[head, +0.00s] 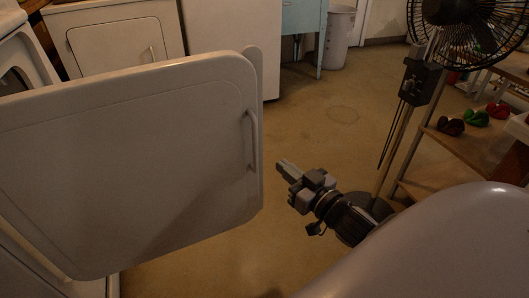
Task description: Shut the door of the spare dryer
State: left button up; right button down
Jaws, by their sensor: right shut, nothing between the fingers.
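The dryer door (125,160) is a large pale panel standing open across the left of the head view. Its handle (251,140) is a slim vertical bar near its right edge. Part of the dryer body (25,60) shows at the far left; the door hides much of it. My right gripper (281,167) is shut and empty. In the picture it lies just right of the door's lower right edge, apart from it, pointing left toward the door. My left gripper is not in view.
A black fan (468,25) on a stand is at the upper right, beside a wooden shelf (450,150) with several small items. Another white appliance (120,42), a blue table (303,18) and a white bin (338,38) stand at the back. Floor (330,115) between them is clear.

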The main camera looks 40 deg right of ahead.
jog(key=w+b, duration=0.1)
jog(key=w, duration=0.7)
jog(key=shift+w+a, duration=0.2)
jog(key=shift+w, duration=0.05)
jog(key=shift+f, duration=0.1)
